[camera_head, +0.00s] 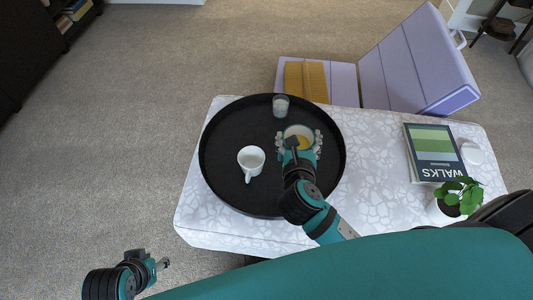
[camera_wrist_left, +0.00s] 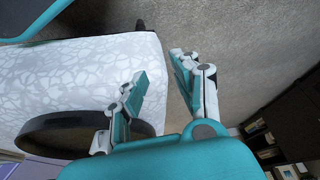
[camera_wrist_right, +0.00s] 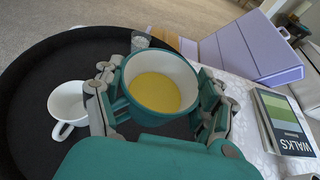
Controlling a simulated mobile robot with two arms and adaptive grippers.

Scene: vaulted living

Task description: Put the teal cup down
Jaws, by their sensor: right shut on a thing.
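The teal cup (camera_wrist_right: 160,88) is white inside and holds a yellow liquid. My right gripper (camera_wrist_right: 160,98) is shut on it, one finger on each side. In the head view the cup (camera_head: 299,131) is upright over the right part of the round black tray (camera_head: 232,198), with my right gripper (camera_head: 298,143) around it. I cannot tell whether its base touches the tray. My left gripper (camera_head: 150,266) is away from the table at lower left; its fingers (camera_wrist_left: 160,85) are apart and empty in the left wrist view.
A white mug (camera_head: 251,160) and a small glass (camera_head: 280,105) stand on the tray. Books (camera_head: 434,153), a white candle or jar (camera_head: 471,153) and a potted plant (camera_head: 450,205) are at the table's right. A lilac open case (camera_head: 415,60) stands behind the table.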

